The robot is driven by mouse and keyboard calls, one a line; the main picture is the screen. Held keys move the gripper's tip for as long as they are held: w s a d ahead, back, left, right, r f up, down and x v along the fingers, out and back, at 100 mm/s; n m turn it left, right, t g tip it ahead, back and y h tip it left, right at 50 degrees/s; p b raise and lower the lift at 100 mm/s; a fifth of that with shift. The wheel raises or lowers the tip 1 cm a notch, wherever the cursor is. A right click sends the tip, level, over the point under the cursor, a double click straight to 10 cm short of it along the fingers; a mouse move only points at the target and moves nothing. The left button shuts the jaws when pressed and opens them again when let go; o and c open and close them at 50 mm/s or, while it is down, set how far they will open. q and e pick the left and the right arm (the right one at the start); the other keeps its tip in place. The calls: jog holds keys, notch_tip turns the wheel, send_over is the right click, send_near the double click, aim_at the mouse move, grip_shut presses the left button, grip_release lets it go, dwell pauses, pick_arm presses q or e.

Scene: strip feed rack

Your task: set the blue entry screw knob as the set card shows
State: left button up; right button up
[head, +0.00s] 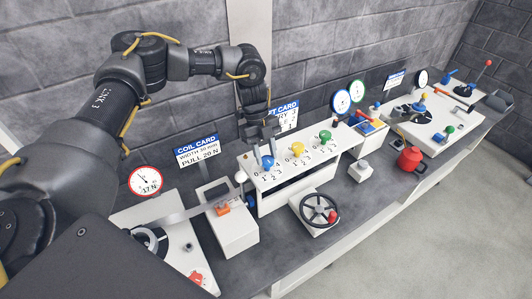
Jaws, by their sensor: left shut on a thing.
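The blue entry screw knob (267,163) is the leftmost of three knobs on the white panel, with printed numbers around it. My left gripper (262,150) reaches down from above and is shut on the blue knob. The fingers cover part of the knob, and where its pointer stands cannot be read. A card (288,116) with a blue header stands behind the panel. My arm hides its left part; only "FT CARD", "RY" and a "1" show. My right gripper is not in view.
Yellow (298,150) and green (325,137) knobs stand close to the right on the same panel. A black handwheel (318,208) is in front. The coil card (197,151) and a dial reading 17 N (146,181) are at left. A red can (410,158) stands at right.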

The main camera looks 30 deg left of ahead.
pick_arm(q)
jog(key=n+p, duration=0.1)
jog(key=n+t, duration=0.1)
jog(key=n, duration=0.1)
jog(key=n+t+p, duration=0.1)
jog(key=n, duration=0.1)
jog(key=shift+s+a+r+h+p, duration=0.1)
jog(key=shift+s+r+h+p, duration=0.05)
jog(key=shift+s+h+p, duration=0.15)
jog(key=shift+s+n+t+p, duration=0.1)
jog(key=shift+n+t+p, duration=0.6)
jog(key=shift+n+p, duration=0.95)
jog(key=shift+n, duration=0.35)
jog(key=o, duration=1)
jog(key=shift+b, duration=0.3)
